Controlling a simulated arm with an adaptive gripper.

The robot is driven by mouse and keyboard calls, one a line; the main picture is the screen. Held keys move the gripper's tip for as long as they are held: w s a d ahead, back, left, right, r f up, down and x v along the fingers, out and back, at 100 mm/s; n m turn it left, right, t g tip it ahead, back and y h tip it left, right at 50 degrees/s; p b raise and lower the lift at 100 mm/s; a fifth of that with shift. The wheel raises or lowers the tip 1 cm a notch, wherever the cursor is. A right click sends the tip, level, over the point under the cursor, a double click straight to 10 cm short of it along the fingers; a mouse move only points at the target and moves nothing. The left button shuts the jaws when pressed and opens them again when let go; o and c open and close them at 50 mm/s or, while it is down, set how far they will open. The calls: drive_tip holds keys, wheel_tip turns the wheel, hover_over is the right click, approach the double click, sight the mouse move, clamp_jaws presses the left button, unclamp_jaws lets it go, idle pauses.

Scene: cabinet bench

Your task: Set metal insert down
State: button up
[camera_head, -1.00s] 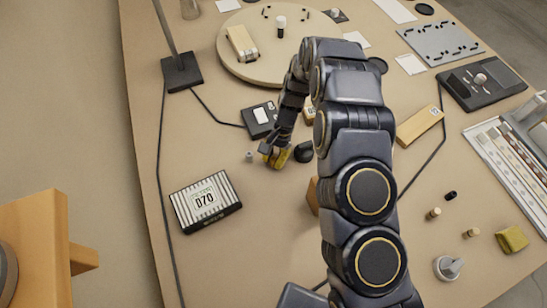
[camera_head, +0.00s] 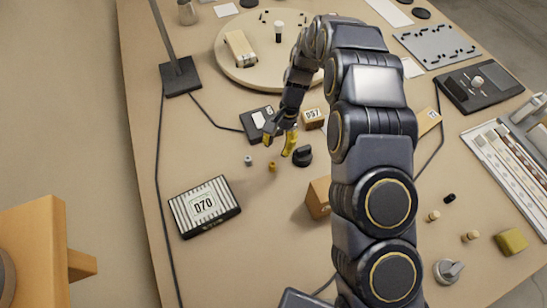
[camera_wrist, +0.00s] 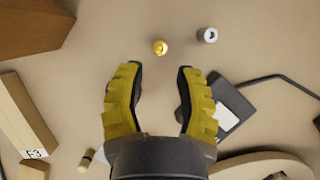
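A small brass-coloured metal insert (camera_head: 272,166) stands on the table, and it also shows in the wrist view (camera_wrist: 160,47). A small grey insert-like piece (camera_head: 249,160) stands to its left in the head view; it also shows in the wrist view (camera_wrist: 207,35). My gripper (camera_head: 280,143) is above the table, a little beyond the brass insert. In the wrist view my gripper (camera_wrist: 159,72) has its two yellow-padded fingers wide apart with nothing between them. The brass insert lies just past the fingertips, apart from them.
A black knob-like piece (camera_head: 303,156) and a small box marked 057 (camera_head: 313,118) are close right of my gripper. A dark case (camera_head: 257,122) is behind it. A striped box marked 070 (camera_head: 205,206) stands at front left. A cardboard box (camera_head: 318,198) is at front right.

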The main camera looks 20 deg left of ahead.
drive_tip(key=shift+v, duration=2.75)
drive_tip(key=s+d+r+n+t, duration=0.1)
drive_tip(key=s+d+r, duration=0.3)
drive_tip(key=d+r, duration=0.35)
drive_tip(key=s+d+r+n, duration=0.1)
drive_tip(key=s+d+r, duration=0.3)
drive_tip(key=d+r, duration=0.3)
drive_tip(key=s+d+r+t, duration=0.1)
drive_tip(key=s+d+r, duration=0.1)
drive_tip(key=s+d, duration=0.3)
drive_tip(key=s+d+r+h, duration=0.1)
drive_tip(key=s+d, duration=0.4)
drive_tip(key=s, duration=0.7)
drive_tip(key=shift+d+r+t, duration=0.2)
drive_tip(key=shift+r+t, duration=0.2)
